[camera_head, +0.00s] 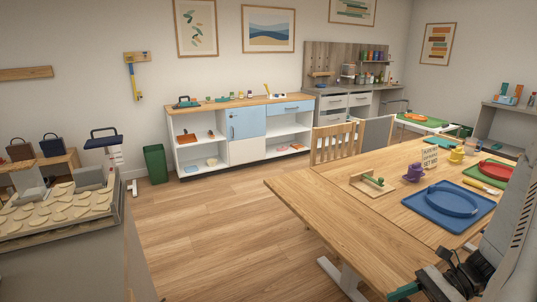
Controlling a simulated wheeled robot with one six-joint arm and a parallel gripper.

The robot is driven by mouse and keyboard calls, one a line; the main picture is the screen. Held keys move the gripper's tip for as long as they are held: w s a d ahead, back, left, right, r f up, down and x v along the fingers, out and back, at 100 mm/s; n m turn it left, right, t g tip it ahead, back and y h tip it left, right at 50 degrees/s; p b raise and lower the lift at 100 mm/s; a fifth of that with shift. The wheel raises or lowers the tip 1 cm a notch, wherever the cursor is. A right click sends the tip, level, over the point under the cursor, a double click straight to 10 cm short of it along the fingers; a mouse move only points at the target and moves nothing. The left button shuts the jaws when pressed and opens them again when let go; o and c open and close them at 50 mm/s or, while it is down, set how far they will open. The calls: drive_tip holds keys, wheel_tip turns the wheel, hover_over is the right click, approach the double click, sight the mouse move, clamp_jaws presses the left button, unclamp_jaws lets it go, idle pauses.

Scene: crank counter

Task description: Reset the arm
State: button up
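My arm shows in the lower right corner of the head view, with a grey link and a dark wrist. My gripper (415,288) is low in the picture at the front edge of the long wooden table (320,200), and part of it is cut off by the bottom edge. A green piece shows at its tip. Whether its fingers are apart or together cannot be made out, and I see nothing clearly held in it.
A stone-topped counter (60,235) stands at left. Open floor lies between.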

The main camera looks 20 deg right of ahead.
drive_tip(key=s+a+r+n+h, duration=0.2)
drive_tip(key=a+r+n+h, duration=0.4)
drive_tip(key=r+n, duration=0.5)
drive_tip(key=s+a+r+n+g+h, duration=0.1)
drive_tip(key=s+a+r+n+h, duration=0.1)
drive_tip(key=a+r+n+h, duration=0.5)
wheel_tip(320, 180, up, 4)
drive_tip(key=n, duration=0.4)
drive_tip(key=shift+a+f, duration=0.15)
drive_tip(key=shift+a, duration=0.2)
drive_tip(key=shift+c, duration=0.3)
